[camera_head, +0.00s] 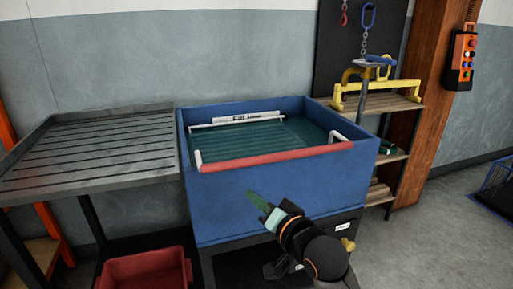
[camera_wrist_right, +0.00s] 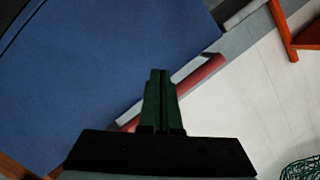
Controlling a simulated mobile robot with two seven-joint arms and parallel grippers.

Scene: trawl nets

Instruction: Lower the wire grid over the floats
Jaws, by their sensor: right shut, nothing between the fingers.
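A blue tank (camera_head: 280,200) stands in the middle of the head view, with a dark green, finely lined surface (camera_head: 262,143) inside. A red bar with white ends (camera_head: 277,159) crosses its front opening, and a thin white bar (camera_head: 236,122) runs near the back wall. These look like parts of the wire grid; I cannot tell its height in the tank. No separate floats can be made out. My right gripper (camera_head: 257,199) is shut and empty in front of the tank's front wall, below the red bar. The right wrist view shows its green fingers (camera_wrist_right: 161,99) together.
A grey slatted draining table (camera_head: 90,150) adjoins the tank on the left, above a red bin (camera_head: 145,270). A chain with a blue hook (camera_head: 368,16) hangs at the back right. A yellow-handled frame (camera_head: 378,96) sits on shelves there.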

